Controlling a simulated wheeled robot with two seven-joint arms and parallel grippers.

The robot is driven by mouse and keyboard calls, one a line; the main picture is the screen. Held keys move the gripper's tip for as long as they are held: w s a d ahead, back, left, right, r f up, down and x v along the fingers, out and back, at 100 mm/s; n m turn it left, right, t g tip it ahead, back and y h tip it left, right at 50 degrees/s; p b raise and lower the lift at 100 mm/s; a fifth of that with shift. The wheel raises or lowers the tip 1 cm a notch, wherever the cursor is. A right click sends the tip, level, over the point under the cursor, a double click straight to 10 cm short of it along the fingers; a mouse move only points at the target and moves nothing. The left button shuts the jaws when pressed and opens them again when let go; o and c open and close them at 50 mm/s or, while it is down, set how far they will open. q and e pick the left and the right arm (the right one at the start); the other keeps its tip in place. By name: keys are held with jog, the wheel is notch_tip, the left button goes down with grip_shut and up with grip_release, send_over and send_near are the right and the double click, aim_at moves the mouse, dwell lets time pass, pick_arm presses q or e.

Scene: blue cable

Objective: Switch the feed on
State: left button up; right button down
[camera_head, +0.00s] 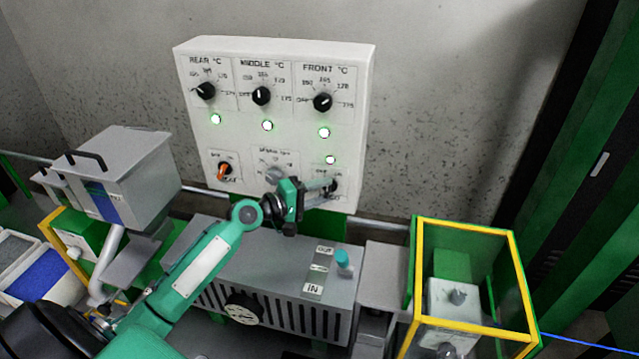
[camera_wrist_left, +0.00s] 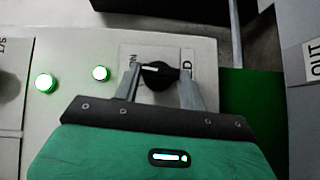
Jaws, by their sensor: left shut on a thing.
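The white control panel (camera_head: 290,135) hangs on the wall, with a black rotary switch (camera_head: 334,186) at its lower right. My left gripper (camera_head: 328,190) reaches the panel there and is shut on this switch. In the left wrist view the black switch (camera_wrist_left: 158,74) sits between my two fingertips (camera_wrist_left: 160,86), and its white pointer mark shows. Part of its label shows beside it, with letters that look like "ON" and "D". A green lamp (camera_head: 330,160) above the switch is lit. My right gripper is not in view.
Three temperature knobs, the middle one (camera_head: 261,96) among them, line the panel's top above lit green lamps. An orange-handled switch (camera_head: 224,170) is at lower left, a grey knob (camera_head: 275,174) lower middle. A grey hopper (camera_head: 125,170) stands left; a yellow-framed guard (camera_head: 470,225) stands right.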

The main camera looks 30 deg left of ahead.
pick_arm(q)
jog(key=shift+m+p, duration=0.3)
jog(key=shift+p, duration=0.05)
jog(key=o, duration=1)
jog(key=shift+s, duration=0.1)
jog(key=shift+r+b+v, duration=0.1)
jog(key=shift+b+v, duration=1.35)
jog(key=shift+v, duration=1.95)
jog(key=shift+r+b+v, duration=0.15)
jog(key=shift+b+v, duration=1.3)
jog(key=shift+v, duration=1.95)
